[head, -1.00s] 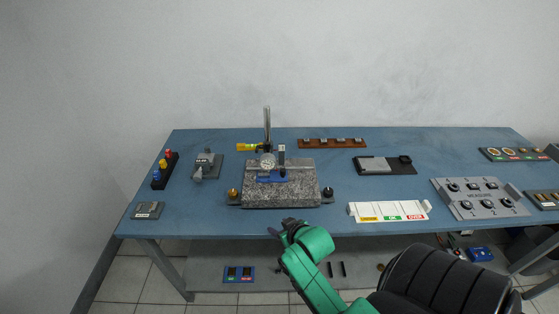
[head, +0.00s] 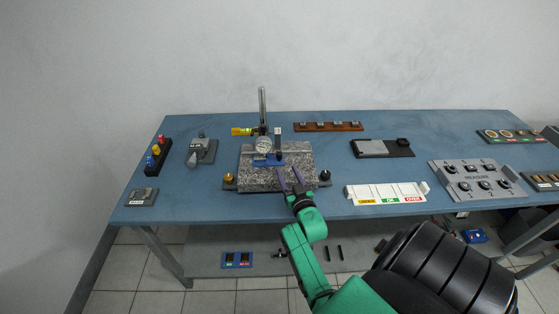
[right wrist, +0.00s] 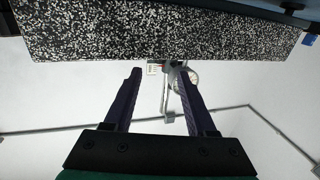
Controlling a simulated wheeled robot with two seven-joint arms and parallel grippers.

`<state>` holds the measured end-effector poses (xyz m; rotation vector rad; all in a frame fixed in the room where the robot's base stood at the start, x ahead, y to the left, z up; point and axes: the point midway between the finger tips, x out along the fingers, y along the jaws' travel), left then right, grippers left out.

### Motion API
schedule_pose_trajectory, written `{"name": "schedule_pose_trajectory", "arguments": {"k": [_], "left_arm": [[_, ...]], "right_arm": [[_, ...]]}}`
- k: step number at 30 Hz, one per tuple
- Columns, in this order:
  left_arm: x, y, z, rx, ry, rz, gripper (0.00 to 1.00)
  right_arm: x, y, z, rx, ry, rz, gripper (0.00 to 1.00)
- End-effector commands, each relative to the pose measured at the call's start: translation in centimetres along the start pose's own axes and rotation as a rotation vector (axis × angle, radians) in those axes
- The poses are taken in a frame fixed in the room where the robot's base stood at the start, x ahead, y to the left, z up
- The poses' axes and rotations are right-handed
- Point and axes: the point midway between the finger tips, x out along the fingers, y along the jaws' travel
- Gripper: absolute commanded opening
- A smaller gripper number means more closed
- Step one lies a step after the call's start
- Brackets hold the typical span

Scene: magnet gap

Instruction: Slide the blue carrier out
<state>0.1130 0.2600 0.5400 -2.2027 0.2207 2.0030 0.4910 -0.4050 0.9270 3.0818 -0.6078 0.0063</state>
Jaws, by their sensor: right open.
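The blue carrier (head: 266,162) sits on top of the speckled granite block (head: 255,182), below the dial gauge (head: 263,145) on its upright post. My right gripper (head: 289,173) reaches over the front right part of the block from the table's front edge. Its two dark purple fingers are spread apart and empty, just right of and in front of the carrier. In the right wrist view the open fingers (right wrist: 160,74) point toward the granite (right wrist: 160,30), with the gauge (right wrist: 185,80) beyond. I cannot tell if the fingers touch the block. My left gripper is not in view.
A brass knob (head: 228,178) and a black knob (head: 325,175) flank the block. A white sorting tray (head: 386,193) with coloured labels lies to the right. A brown rack (head: 328,127) stands behind. A grey fixture (head: 201,151) stands at left.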

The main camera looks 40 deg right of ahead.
Motion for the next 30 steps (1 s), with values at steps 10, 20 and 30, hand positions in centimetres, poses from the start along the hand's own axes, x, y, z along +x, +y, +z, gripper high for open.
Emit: {"name": "schedule_pose_trajectory", "arguments": {"k": [10, 20, 30], "left_arm": [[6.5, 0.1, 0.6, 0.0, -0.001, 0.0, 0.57], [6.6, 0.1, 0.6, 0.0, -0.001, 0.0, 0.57], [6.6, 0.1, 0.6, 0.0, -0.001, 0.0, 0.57]], "right_arm": [[8.4, 0.0, 0.7, 0.0, 0.002, -0.001, 0.57], [9.5, 0.0, 0.0, 0.0, -0.002, -0.001, 0.57], [9.4, 0.0, 0.1, 0.0, -0.002, -0.001, 0.0]]}}
